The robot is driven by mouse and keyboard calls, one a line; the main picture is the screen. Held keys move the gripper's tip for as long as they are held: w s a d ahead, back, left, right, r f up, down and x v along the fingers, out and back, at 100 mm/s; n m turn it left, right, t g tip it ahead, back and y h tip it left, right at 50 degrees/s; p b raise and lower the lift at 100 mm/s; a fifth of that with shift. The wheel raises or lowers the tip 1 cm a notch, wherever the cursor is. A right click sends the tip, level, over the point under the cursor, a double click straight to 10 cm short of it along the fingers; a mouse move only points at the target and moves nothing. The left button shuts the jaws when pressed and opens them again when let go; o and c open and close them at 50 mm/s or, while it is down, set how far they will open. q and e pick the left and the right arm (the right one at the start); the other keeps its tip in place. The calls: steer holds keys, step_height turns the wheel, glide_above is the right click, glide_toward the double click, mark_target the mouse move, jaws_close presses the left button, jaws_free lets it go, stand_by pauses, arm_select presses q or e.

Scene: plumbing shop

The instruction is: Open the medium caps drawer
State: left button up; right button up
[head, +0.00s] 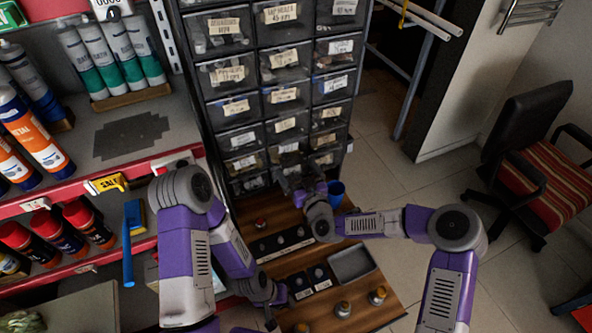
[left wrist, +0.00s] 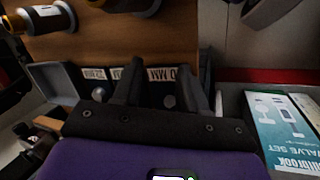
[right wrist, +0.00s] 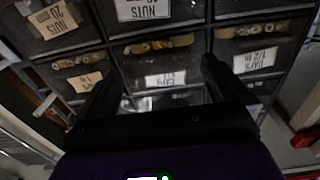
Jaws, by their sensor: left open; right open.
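The dark drawer cabinet (head: 275,90) stands at the back of the wooden bench, with rows of labelled, see-through drawers. All visible drawers look shut. My right gripper (head: 296,178) is at the cabinet's lowest rows. In the right wrist view my right gripper (right wrist: 165,60) is open, its fingers on either side of a drawer front with a white label (right wrist: 165,81). The small print is not clear enough to identify the medium caps drawer surely; contact cannot be told. My left gripper (head: 268,310) is low over the bench. In the left wrist view it is open (left wrist: 158,65) and empty.
The wooden bench (head: 243,211) carries black labelled blocks (head: 280,243), a grey tray (head: 351,263) and several brass-coloured fittings (head: 343,309). A blue cup (head: 336,193) stands right of my right gripper. Red-edged shelves (head: 130,180) are left. A chair (head: 535,165) stands right.

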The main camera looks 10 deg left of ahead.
steer(key=shift+w+a, duration=0.35)
steer(key=shift+w, duration=0.1)
